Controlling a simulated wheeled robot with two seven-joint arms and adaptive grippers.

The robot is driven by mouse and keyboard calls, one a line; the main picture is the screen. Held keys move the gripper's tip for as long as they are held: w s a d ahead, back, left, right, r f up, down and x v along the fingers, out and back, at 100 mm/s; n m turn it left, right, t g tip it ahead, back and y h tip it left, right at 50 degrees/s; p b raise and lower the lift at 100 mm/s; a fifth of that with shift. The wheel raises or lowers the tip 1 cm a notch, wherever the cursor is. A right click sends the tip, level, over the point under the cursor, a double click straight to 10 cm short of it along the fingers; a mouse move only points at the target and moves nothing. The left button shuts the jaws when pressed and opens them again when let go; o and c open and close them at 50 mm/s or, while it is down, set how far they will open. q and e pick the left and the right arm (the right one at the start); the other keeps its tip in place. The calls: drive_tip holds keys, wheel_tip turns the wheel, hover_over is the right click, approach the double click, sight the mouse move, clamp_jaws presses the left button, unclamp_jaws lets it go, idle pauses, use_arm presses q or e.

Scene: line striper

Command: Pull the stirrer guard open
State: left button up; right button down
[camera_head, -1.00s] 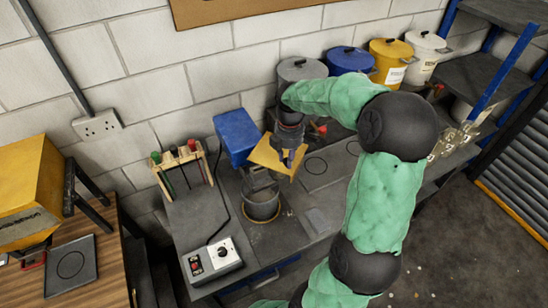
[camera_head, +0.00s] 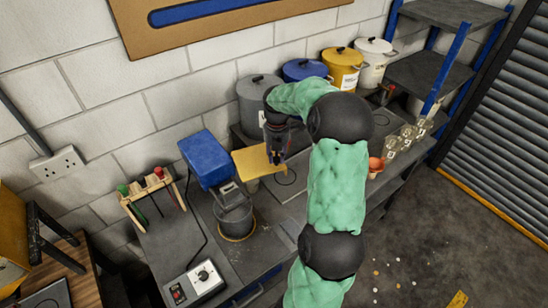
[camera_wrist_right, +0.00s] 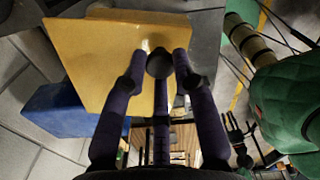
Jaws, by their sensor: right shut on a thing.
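The stirrer guard (camera_head: 252,163) is a flat yellow panel beside the blue stirrer head (camera_head: 206,158), swung out to the right of the grey pot (camera_head: 235,218). My right gripper (camera_head: 275,157) is at the guard's right end. In the right wrist view the gripper (camera_wrist_right: 160,62) has its fingers closed around a dark round knob (camera_wrist_right: 160,66) on the yellow guard (camera_wrist_right: 112,52). The blue stirrer head also shows there at the left (camera_wrist_right: 62,108).
A control box with a dial (camera_head: 194,283) sits at the bench's front left. A rack (camera_head: 151,198) stands left of the stirrer. Lidded pots, including a grey one (camera_head: 262,103) and a blue one (camera_head: 305,73), line the wall. Glass jars (camera_head: 405,136) stand at the right.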

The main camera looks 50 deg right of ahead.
drive_tip(key=shift+d+f, duration=0.1)
idle(0.3)
drive_tip(key=c, duration=1)
unclamp_jaws()
wheel_tip(320, 180, up, 12)
drive_tip(key=shift+r, duration=0.1)
